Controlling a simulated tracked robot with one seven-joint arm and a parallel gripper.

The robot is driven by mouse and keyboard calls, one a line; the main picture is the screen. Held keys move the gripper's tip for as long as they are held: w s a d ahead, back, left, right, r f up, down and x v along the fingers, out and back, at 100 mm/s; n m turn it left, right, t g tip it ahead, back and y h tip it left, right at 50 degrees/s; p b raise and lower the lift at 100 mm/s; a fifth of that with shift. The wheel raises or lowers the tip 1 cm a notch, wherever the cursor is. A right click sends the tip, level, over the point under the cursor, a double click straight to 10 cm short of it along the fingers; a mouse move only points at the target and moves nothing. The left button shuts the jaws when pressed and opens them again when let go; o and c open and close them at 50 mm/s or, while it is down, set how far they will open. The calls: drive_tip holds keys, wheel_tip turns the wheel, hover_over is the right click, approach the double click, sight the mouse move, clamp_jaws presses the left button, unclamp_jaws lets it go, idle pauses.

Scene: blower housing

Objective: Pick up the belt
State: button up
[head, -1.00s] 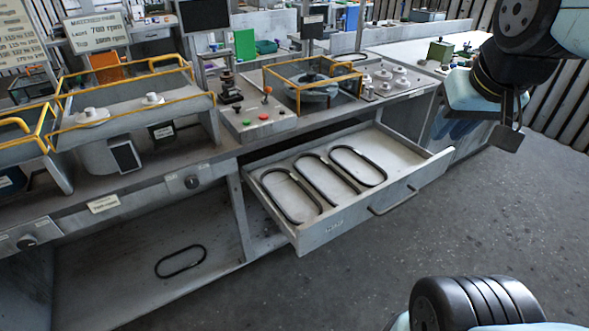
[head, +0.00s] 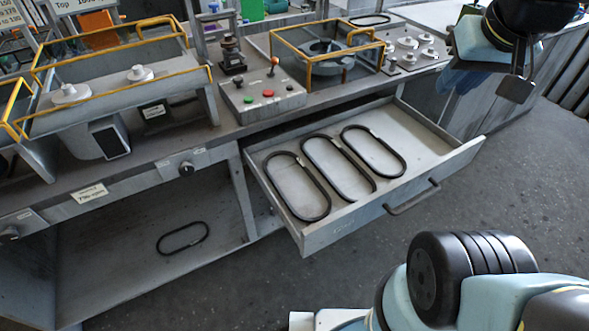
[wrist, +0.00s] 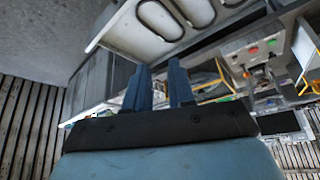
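Three dark oval belts lie flat in the open drawer, side by side: a left belt (head: 280,191), a middle belt (head: 322,174) and a right belt (head: 362,156). Another belt (head: 181,229) lies on the low shelf under the bench, and one more (head: 370,16) lies on the bench top at the back. My gripper (head: 455,82) is up at the right, above and beyond the drawer, touching no belt. In the wrist view its two blue fingers (wrist: 158,78) stand apart with nothing between them. Parts of the drawer belts show at the top there.
The grey drawer (head: 440,133) juts out from the bench with its handle in front. Above it are a control box (head: 262,95) with buttons and levers, and a yellow-framed guard (head: 318,68) around a round housing. Open floor (head: 520,170) lies to the right.

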drive_tip(key=w+a+f+n+g, duration=0.2)
drive_tip(key=w+a+f, duration=0.1)
drive_tip(key=w+a, duration=0.3)
drive_tip(key=n+g, duration=0.4)
hover_over(277, 189)
wheel_tip(277, 189, down, 24)
drive_tip(key=r, duration=0.1)
wheel_tip(277, 189, down, 14)
drive_tip(key=shift+r, duration=0.1)
clamp_jaws()
